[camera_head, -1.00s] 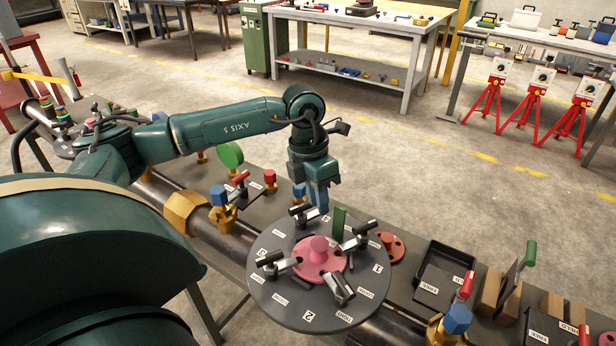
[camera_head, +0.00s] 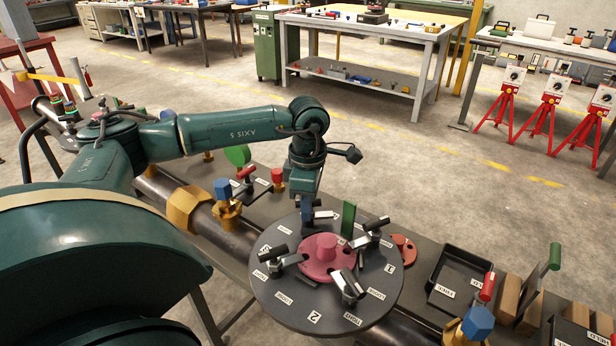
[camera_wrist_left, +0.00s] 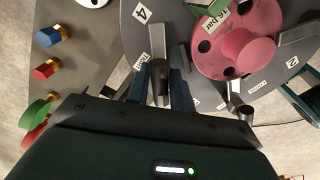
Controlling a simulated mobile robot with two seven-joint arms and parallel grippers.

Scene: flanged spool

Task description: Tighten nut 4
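A round dark disc (camera_head: 377,307) carries a pink flanged hub (camera_head: 325,257) and several nuts with lever handles. My left gripper (camera_head: 307,214) points down at the disc's far edge, beside the silver lever of nut 4 (camera_head: 325,214). In the left wrist view, the label 4 (camera_wrist_left: 141,14) lies just beyond this lever (camera_wrist_left: 157,42). The left gripper's two blue fingers (camera_wrist_left: 160,88) stand apart on either side of the lever's dark end; whether they touch it is not clear. My right gripper is not in view.
An upright green plate (camera_head: 348,220) stands close to the right of my left gripper. A blue-topped valve (camera_head: 224,190) and red-topped fittings are to its left. Black trays (camera_head: 457,275) and a red flange (camera_head: 403,248) lie to the right of the disc.

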